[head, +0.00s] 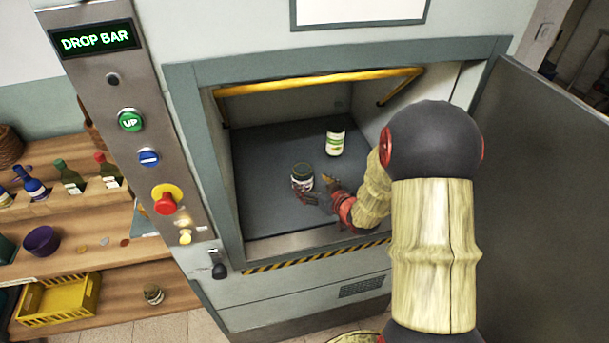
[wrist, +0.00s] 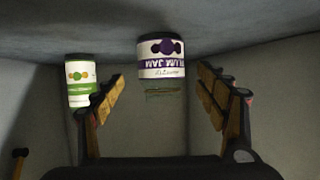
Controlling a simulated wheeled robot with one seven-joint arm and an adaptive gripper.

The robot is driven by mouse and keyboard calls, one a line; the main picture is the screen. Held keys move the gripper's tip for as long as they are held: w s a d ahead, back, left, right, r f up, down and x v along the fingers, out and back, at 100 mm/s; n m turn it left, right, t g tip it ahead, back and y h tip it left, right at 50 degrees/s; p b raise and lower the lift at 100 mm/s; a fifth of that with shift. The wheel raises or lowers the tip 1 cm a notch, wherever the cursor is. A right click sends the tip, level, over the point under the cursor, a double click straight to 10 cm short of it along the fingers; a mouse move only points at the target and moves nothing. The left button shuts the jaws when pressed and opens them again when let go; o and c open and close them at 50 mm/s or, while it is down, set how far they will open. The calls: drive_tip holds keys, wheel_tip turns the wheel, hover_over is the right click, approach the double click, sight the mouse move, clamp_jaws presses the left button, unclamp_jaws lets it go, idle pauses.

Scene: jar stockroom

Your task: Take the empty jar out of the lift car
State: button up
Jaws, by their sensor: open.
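In the wrist view the plum jam jar (wrist: 162,58) appears upside down, between the spread fingers; no contact shows. I cannot tell whether it is empty. A second jar (head: 335,141) with a white and green label stands farther back to the right; the wrist view shows this green-labelled jar (wrist: 80,82) beyond the left finger. My gripper (head: 326,190) is open, inside the car beside the plum jam jar.
A yellow bar (head: 315,83) is raised across the top of the opening. The door (head: 545,190) stands open at the right. The control panel (head: 130,90) reads DROP BAR. Shelves with bottles and a yellow crate (head: 60,299) are at left. The car's left floor is clear.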

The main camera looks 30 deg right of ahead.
sight(302, 175)
drive_tip(key=b+x, duration=0.2)
drive_tip(key=x, duration=0.5)
drive_tip(key=shift+w+a+r, duration=0.1)
drive_tip(key=shift+w, duration=0.05)
drive_tip(key=shift+r, duration=0.1)
drive_tip(key=shift+c, duration=0.4)
drive_tip(key=c, duration=1.3)
drive_tip(key=shift+r, duration=0.1)
